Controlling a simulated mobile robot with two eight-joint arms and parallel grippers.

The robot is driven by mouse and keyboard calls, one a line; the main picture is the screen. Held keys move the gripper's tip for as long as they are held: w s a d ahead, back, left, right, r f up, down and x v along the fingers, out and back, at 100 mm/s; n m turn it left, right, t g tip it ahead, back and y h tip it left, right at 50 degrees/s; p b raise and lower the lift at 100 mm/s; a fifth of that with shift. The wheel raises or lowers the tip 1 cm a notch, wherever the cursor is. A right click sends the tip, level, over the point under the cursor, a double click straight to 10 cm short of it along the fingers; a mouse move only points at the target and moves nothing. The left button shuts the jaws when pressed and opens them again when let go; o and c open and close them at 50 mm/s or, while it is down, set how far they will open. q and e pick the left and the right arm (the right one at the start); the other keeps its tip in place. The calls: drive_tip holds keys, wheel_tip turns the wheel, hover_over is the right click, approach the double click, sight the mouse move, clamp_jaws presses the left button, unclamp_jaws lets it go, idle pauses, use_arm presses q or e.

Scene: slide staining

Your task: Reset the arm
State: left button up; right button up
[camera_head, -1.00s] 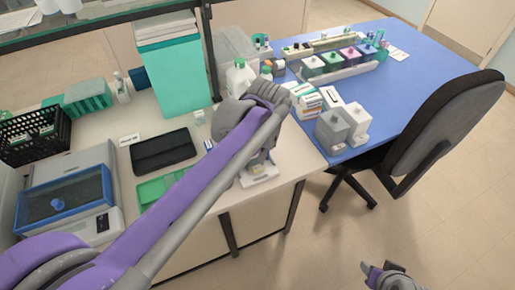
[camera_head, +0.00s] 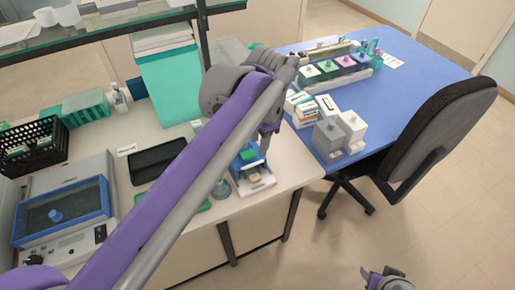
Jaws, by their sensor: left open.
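My left arm, purple and grey, reaches in from the lower left across the white bench (camera_head: 262,210). Its left gripper (camera_head: 266,143) points down above a small blue and white device (camera_head: 252,175) near the bench's right end. The fingers are small here and seem apart from the device, with nothing seen between them. My right gripper (camera_head: 385,278) shows only in part at the bottom edge, over the floor; its jaw state is unclear.
A blue table (camera_head: 412,75) holds staining jars (camera_head: 345,65), boxes (camera_head: 300,108) and grey-white blocks (camera_head: 340,130). A black chair (camera_head: 440,130) stands at right. A black basket (camera_head: 35,142) and blue-lidded machine (camera_head: 62,210) are at left. A glass shelf crosses above.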

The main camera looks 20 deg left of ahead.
use_arm(q)
drive_tip(key=shift+r, duration=0.4)
drive_tip(key=s+f+n+t+h, duration=0.1)
drive_tip(key=s+f+n+t, duration=0.3)
drive_tip(key=s+f+n, duration=0.4)
drive_tip(key=s+f, duration=0.5)
drive_tip(key=f, duration=0.4)
drive_tip(key=shift+s+d+f+h, duration=0.3)
drive_tip(key=shift+s+d+f, duration=0.05)
drive_tip(key=shift+s+d, duration=0.05)
